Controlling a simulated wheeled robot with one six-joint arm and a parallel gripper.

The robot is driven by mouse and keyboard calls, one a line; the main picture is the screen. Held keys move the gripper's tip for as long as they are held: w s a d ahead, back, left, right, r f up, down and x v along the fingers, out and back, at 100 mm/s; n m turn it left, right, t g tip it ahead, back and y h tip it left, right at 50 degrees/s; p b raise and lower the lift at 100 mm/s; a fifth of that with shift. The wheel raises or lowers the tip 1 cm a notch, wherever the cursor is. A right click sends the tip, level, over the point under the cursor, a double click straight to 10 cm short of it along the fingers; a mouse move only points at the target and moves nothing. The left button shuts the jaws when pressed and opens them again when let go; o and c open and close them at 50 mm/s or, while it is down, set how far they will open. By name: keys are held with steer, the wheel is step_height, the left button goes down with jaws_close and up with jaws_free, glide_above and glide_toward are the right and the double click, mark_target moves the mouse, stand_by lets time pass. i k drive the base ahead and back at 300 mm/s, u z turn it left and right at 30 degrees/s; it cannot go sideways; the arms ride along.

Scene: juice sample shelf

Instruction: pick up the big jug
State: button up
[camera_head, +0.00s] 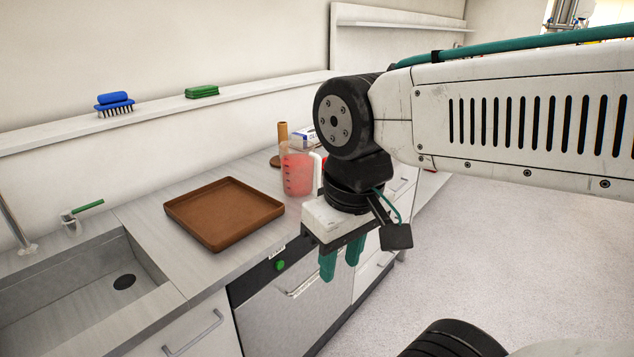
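The big jug (297,172) is a clear measuring jug with red liquid in it and a pale handle on its right side. It stands upright on the counter, right of the brown tray. My gripper (341,260) points down in front of the counter's edge, nearer to me than the jug and lower in the picture. Its two green fingers are apart with nothing visible between them. The right edge of the jug is close to my wrist in the picture, and part of it may be hidden.
An empty brown tray (224,212) lies on the counter (150,222). A sink (85,300) with a tap is at left. A brown cylinder (283,133) and a white box (303,137) stand behind the jug. A shelf (160,112) holds a blue brush (114,104) and green sponges (202,91).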

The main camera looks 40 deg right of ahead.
mark_target(296, 157)
steer(key=z, duration=1.45)
steer(key=i, duration=1.2)
steer(key=u, duration=0.95)
steer(key=k, duration=0.3)
steer(key=z, duration=0.25)
